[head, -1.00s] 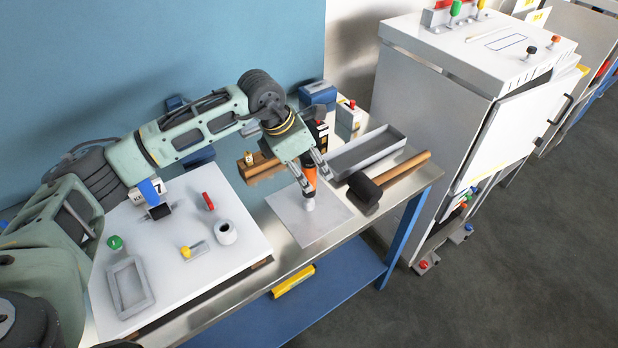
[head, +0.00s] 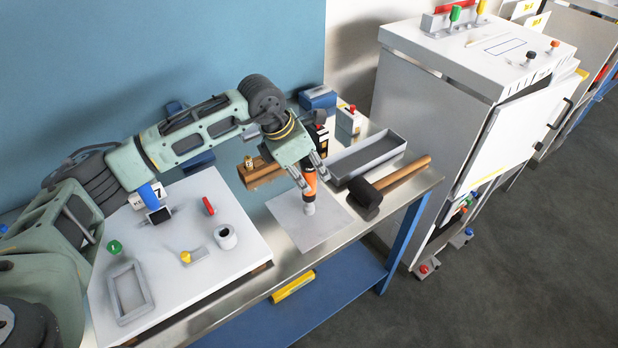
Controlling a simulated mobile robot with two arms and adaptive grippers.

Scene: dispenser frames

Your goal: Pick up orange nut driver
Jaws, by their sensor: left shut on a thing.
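The orange nut driver (head: 310,187) stands upright over a light grey square mat (head: 297,228) on the metal workbench. Its orange and black handle is between the fingers of my left gripper (head: 309,178), which is shut on it from above. Its pale lower end is at the mat; I cannot tell whether it touches. My right gripper is not in view.
A mallet (head: 366,193) with a wooden handle and a grey tray (head: 366,156) lie right of the driver. A wooden block (head: 258,174) is behind. A white board (head: 190,265) with several small parts covers the bench's left. A grey cabinet (head: 440,130) stands at right.

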